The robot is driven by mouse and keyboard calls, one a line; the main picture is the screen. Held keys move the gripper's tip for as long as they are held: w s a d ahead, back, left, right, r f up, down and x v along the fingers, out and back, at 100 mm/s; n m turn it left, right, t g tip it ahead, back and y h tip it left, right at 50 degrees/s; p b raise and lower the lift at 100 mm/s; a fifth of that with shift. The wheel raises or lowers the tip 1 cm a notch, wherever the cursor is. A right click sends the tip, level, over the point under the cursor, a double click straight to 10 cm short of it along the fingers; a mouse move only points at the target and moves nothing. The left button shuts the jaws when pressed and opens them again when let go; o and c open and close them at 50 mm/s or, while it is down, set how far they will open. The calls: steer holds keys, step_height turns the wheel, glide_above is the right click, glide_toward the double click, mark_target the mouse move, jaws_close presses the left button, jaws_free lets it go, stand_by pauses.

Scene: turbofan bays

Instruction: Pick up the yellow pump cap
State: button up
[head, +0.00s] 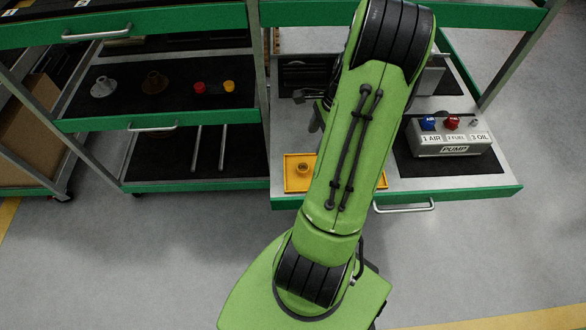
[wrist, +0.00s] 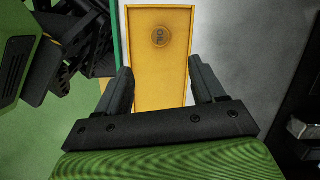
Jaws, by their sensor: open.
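A yellow cap (head: 305,168) sits in the shallow yellow tray (head: 290,184) at the front of the pump cart. In the wrist view, the round cap (wrist: 160,36) shows marks that look like "OIL", near the tray's (wrist: 150,75) far end. My gripper (wrist: 163,82) is open and empty, its two fingers on either side of the tray's near part, with the cap ahead of them and apart from them. My arm hides part of the tray in the head view. The pump (head: 450,140) has a blue cap (head: 428,124), a red cap (head: 452,122) and a bare grey neck by "3 OIL".
On the left cart's shelf (head: 180,105) stand a grey flanged part (head: 103,87), a brown one (head: 155,82), a small red piece (head: 200,87) and a small yellow piece (head: 229,86). Cart posts flank the work area. The floor in front is clear.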

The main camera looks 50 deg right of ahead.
mark_target(303, 167)
steer(key=b+x, duration=0.4)
steer(key=x, duration=0.9)
steer(key=shift+f, duration=0.2)
steer(key=shift+r, duration=0.1)
steer(key=shift+r, duration=0.1)
steer(key=c, duration=1.1)
